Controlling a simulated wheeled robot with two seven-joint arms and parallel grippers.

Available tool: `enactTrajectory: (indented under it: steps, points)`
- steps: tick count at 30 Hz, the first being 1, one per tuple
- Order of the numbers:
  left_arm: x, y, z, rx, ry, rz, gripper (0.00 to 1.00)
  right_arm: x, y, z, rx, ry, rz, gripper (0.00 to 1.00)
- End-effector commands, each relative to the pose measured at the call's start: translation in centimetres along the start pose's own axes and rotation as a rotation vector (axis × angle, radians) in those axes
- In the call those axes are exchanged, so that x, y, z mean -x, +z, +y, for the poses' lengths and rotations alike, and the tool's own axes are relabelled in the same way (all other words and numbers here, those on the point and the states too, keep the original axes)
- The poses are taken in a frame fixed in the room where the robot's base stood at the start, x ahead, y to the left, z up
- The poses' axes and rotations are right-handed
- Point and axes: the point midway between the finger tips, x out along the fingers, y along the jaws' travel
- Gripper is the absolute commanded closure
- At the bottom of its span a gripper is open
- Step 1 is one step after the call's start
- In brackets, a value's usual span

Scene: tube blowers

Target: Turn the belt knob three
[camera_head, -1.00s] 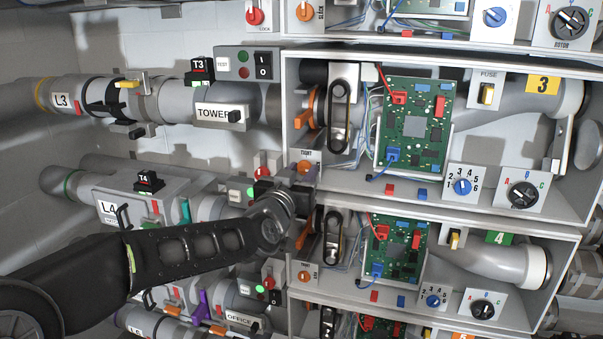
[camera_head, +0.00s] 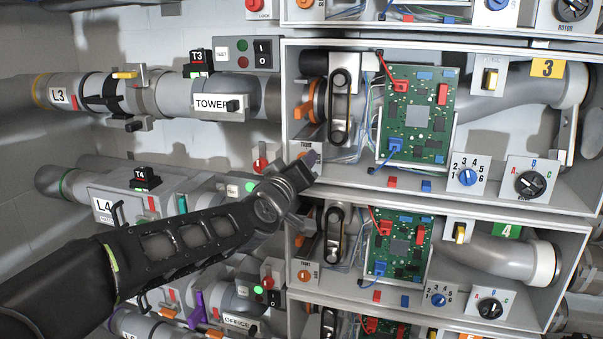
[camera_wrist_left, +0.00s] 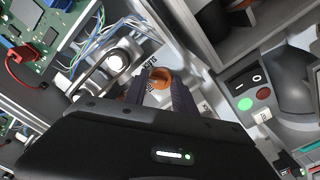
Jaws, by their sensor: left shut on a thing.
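The belt knob three, an orange knob (camera_wrist_left: 160,76) on a white plate, shows in the wrist view between the dark fingers of my left gripper (camera_wrist_left: 161,92). In the head view my left gripper (camera_head: 313,161) reaches the lower left corner of cabinet three and mostly covers the knob. The gripper is shut on the knob. The white plate (camera_head: 303,143) with the word TIGHT shows just above it. The black belt (camera_head: 341,107) stands upright above the knob, beside a larger orange part (camera_head: 312,103). My right gripper is not in view.
A green circuit board (camera_head: 417,117) with red and blue plugs sits right of the belt. Cabinet four below has its own orange knob (camera_head: 304,275) and belt (camera_head: 333,238). A red button (camera_head: 261,165) is close to the left of my gripper.

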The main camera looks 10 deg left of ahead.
Motion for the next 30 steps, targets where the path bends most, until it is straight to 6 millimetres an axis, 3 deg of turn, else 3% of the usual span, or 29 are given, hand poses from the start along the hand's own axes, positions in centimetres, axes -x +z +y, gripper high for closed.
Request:
enactTrajectory:
  steps: [21,30]
  points:
    - [0.0,0.1,-0.2,0.673,-0.001,-0.001,1.0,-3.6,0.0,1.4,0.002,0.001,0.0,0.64]
    - [0.0,0.1,-0.2,0.87,-0.001,-0.001,1.0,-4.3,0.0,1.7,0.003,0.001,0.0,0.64]
